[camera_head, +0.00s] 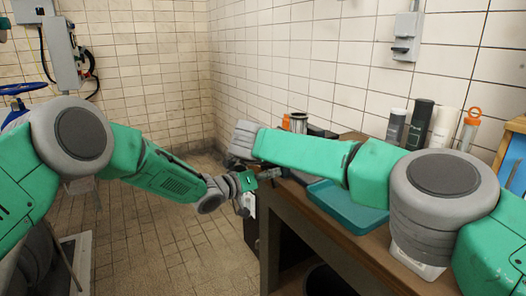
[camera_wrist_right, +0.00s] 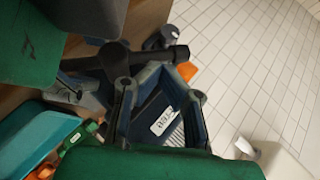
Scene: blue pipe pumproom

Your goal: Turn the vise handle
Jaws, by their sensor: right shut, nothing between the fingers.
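In the right wrist view a dark bar with a rounded end (camera_wrist_right: 165,55) and a dark cylindrical piece (camera_wrist_right: 115,60) lie just past my right gripper (camera_wrist_right: 165,72). They look like the vise handle and part of the vise. The fingers of my right gripper are shut and hold nothing; I cannot tell whether they touch the bar. In the head view my right gripper is hidden beyond its grey wrist, and I cannot make out the vise clearly. My left gripper (camera_head: 268,174) is beside the bench's near corner, below the right forearm; its finger state is unclear.
A teal tray (camera_head: 345,205) sits on the wooden bench (camera_head: 335,242). Dark bottles (camera_head: 396,126), a white roll (camera_head: 445,127) and an orange-topped tube (camera_head: 469,130) stand along the tiled wall.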

